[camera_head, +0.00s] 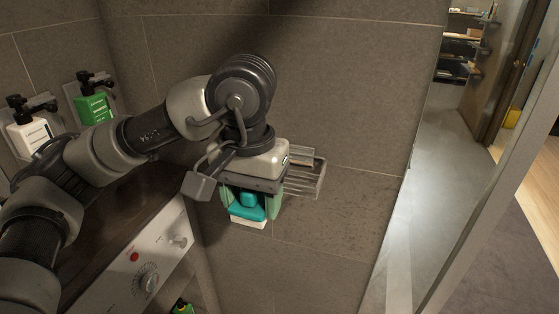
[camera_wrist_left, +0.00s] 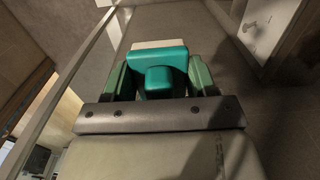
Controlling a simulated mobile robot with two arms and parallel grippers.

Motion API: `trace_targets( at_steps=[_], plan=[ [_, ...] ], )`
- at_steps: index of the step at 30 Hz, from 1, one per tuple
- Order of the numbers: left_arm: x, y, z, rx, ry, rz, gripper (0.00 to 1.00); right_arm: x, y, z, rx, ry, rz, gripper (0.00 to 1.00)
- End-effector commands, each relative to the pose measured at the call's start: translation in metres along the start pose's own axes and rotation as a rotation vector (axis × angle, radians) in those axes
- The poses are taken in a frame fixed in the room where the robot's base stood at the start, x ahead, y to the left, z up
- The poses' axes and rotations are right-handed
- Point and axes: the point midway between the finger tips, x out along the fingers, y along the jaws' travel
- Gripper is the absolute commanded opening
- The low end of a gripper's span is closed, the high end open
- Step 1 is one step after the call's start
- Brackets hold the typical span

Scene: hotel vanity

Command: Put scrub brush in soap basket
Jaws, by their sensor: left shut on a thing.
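The scrub brush (camera_head: 247,211) is teal with a pale bristle side facing down. My left gripper (camera_head: 250,200) is shut on it and holds it in the air in front of the tiled wall. In the left wrist view the brush (camera_wrist_left: 159,70) sits between the green fingers of the same gripper (camera_wrist_left: 160,82). The soap basket (camera_head: 308,178) is a wire rack on the wall, just right of and behind the gripper. The gripper hides its left part. The brush shows left of and lower than the basket in the head view. My right gripper is not in view.
A white bottle (camera_head: 30,135) and a green bottle (camera_head: 94,108) with black pumps hang on the left wall. A dark counter (camera_head: 130,212) with a white control panel (camera_head: 150,265) stands at lower left. A glass panel edge (camera_head: 480,160) runs along the right.

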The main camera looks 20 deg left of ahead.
Motion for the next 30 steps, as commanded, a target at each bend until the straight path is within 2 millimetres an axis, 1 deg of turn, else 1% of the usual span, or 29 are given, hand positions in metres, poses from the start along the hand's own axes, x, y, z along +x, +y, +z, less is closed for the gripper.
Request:
trace_targets(
  at_steps=[1, 5, 6, 12, 18, 21, 23, 24, 30],
  plan=[
    [-0.002, 0.001, -0.010, -0.004, -0.004, 0.001, 0.38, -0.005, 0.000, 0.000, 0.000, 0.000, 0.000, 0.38],
    [-0.003, 0.001, -0.043, -0.005, -0.006, 0.002, 0.38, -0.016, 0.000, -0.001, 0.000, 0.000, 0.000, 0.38],
    [-0.002, 0.000, -0.054, -0.006, -0.006, 0.000, 0.38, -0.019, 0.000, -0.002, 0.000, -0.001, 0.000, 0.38],
    [-0.002, 0.001, -0.105, -0.004, -0.005, 0.002, 0.38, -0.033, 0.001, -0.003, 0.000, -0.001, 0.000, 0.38],
    [-0.002, 0.001, -0.149, -0.004, -0.005, 0.001, 0.38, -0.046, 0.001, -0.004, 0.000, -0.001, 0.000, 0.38],
    [-0.001, 0.001, -0.167, -0.004, -0.003, 0.001, 0.38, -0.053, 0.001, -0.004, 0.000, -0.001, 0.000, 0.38],
    [0.003, 0.000, -0.173, -0.002, -0.005, -0.001, 0.38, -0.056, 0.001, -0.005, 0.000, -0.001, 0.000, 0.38],
    [0.012, 0.000, -0.171, 0.000, -0.007, -0.001, 0.38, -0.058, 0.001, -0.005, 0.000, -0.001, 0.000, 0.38],
    [0.030, 0.000, -0.171, 0.000, -0.003, -0.001, 0.38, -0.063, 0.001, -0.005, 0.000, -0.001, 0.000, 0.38]
  ],
)
